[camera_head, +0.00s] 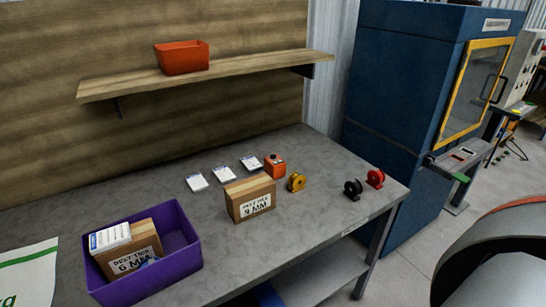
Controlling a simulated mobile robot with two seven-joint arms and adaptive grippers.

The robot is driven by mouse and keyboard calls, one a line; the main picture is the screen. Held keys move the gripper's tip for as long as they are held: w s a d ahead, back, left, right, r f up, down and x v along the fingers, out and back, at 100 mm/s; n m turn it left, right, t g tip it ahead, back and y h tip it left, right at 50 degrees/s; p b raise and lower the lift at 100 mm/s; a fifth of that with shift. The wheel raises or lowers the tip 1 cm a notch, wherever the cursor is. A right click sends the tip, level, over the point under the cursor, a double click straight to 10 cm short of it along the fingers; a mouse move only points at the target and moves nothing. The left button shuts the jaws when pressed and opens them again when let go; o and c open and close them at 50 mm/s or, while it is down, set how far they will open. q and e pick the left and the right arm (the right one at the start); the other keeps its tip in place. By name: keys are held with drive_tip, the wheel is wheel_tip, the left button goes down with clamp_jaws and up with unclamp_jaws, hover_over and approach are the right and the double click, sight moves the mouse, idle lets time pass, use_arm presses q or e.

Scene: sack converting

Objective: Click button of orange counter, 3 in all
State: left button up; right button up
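The orange counter (275,167) is a small orange box with a dark round part on its upper face. It stands on the grey workbench (310,165) towards the back, between a white card and a yellow spool. Its display cannot be read at this size. Neither of my grippers shows in the head view, and nothing is seen touching the counter.
A cardboard box (249,197) marked 9 MM stands in front of the counter. A yellow spool (296,181) is close on its right; black (352,189) and red (375,178) spools lie farther right. A purple bin (186,255) holds another box. A wooden shelf (240,73) overhangs behind.

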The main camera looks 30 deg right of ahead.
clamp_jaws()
